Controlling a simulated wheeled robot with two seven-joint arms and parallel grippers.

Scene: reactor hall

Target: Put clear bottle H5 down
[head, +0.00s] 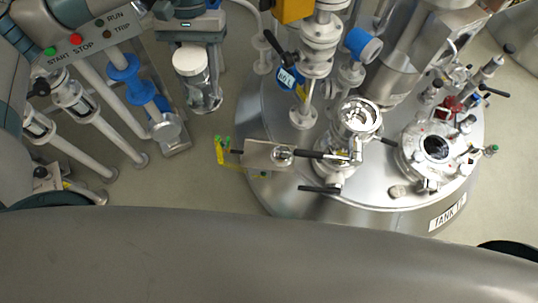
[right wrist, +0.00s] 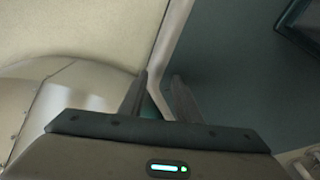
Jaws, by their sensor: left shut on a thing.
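The clear bottle (head: 204,95) with a white cap (head: 190,60) is at the upper left of the head view, left of the big steel tank. My left gripper (head: 189,44) is shut on it at the cap end, and the clear body points down in the picture. No H5 marking can be read on it. I cannot tell whether its base touches anything; pale floor shows around it. My right gripper (right wrist: 160,82) shows in the right wrist view, its two fingers apart with nothing between them.
The steel tank (head: 275,185) carries pipes, valves and a round port (head: 437,148). A yellow-green fitting (head: 220,150) juts from its left. A START/STOP panel (head: 85,42) and pipes with a blue flange (head: 125,68) stand left of the bottle. Floor (head: 195,185) shows between.

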